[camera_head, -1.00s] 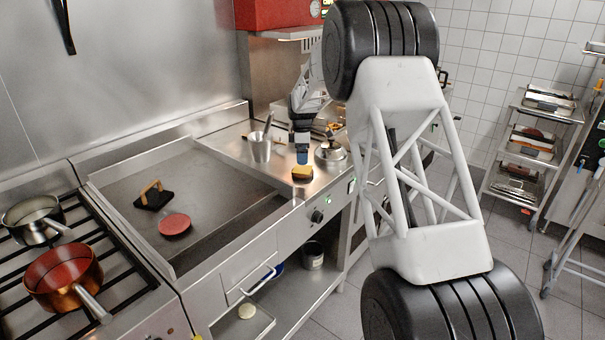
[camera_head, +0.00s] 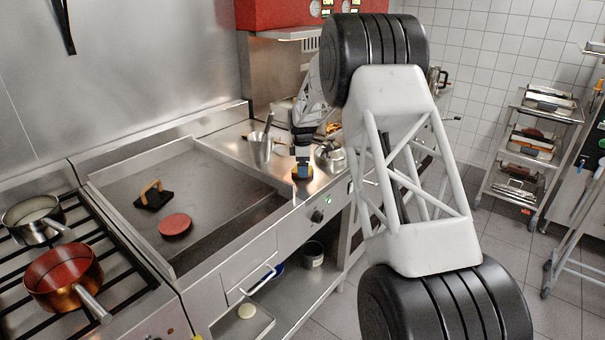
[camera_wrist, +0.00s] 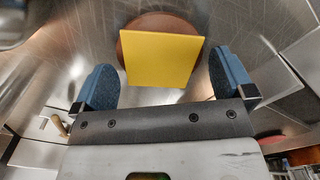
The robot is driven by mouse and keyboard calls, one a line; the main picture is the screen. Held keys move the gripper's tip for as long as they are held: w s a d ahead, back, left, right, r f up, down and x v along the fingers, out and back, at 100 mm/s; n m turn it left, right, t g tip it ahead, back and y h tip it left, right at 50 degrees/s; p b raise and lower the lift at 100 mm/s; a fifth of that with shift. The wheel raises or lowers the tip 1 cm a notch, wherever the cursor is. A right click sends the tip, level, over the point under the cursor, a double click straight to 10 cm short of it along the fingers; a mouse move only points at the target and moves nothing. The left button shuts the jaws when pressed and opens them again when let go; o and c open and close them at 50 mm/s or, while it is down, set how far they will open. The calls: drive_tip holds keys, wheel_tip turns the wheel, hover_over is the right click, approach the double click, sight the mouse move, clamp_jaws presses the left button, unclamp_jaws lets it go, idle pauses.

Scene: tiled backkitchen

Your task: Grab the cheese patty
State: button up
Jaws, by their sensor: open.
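The cheese patty is a brown round patty with a square yellow cheese slice on top. It lies on the steel counter right of the griddle. In the head view the cheese patty (camera_head: 303,173) is partly hidden by my gripper (camera_head: 302,158), which is right above it. In the wrist view the cheese patty (camera_wrist: 160,58) lies ahead of and between the two blue fingers of my open gripper (camera_wrist: 161,80). One finger is to its left and one to its right. I cannot tell whether either finger touches it.
A metal container with utensils (camera_head: 260,152) stands left of my gripper, and a metal pot (camera_head: 330,160) stands close on the right. The griddle (camera_head: 225,200) holds a red patty (camera_head: 175,226) and a black press with a wooden handle (camera_head: 153,195).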

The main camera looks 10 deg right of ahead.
drive_tip(key=shift+f, duration=0.9)
drive_tip(key=c, duration=0.7)
drive_tip(key=shift+r, duration=0.1)
drive_tip(key=shift+r, duration=4.9)
